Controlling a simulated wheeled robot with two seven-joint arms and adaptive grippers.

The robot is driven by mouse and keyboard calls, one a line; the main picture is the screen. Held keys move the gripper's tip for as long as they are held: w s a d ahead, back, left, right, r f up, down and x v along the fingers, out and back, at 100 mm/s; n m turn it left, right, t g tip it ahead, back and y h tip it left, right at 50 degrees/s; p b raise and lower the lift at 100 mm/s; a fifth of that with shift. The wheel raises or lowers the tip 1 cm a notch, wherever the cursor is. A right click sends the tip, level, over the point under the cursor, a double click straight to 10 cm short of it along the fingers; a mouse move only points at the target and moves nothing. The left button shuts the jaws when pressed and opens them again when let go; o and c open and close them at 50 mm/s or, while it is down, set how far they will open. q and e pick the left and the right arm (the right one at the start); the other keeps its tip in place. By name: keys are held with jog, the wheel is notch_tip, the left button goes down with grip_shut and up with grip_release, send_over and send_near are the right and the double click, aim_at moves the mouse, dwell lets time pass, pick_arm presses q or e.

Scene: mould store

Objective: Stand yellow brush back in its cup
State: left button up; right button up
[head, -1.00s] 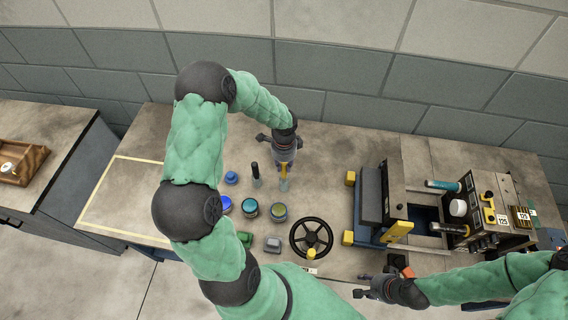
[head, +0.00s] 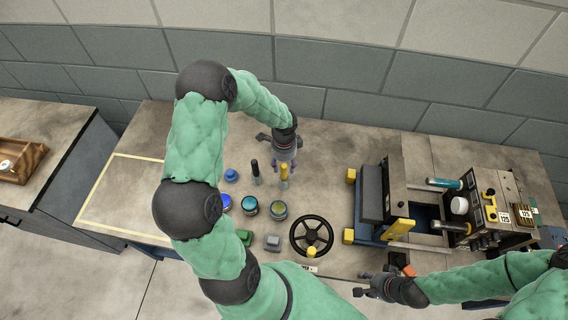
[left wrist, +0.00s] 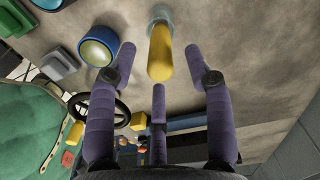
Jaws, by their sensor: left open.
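The yellow brush (head: 284,171) stands upright in a small clear cup (head: 284,184), below my left gripper in the head view. In the left wrist view the yellow handle (left wrist: 160,55) points toward the camera and its lower end is inside the clear cup (left wrist: 158,14). My left gripper (head: 284,160) is open. Its fingers (left wrist: 158,85) are spread around the handle's top end, with clear gaps and nothing held. My right gripper (head: 361,285) is low at the table's front edge, far from the brush; its finger opening is too small to make out.
A black-handled brush (head: 255,168) stands in a similar cup just left. Several paint jars (head: 250,206), a blue lidded pot (head: 231,175) and a black handwheel (head: 311,236) are nearer the front. A machine (head: 372,205) fills the right. A taped area (head: 125,195) on the left is bare.

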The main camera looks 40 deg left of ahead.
pick_arm(q)
notch_tip(320, 180, up, 12)
dwell(0.5)
dwell(0.8)
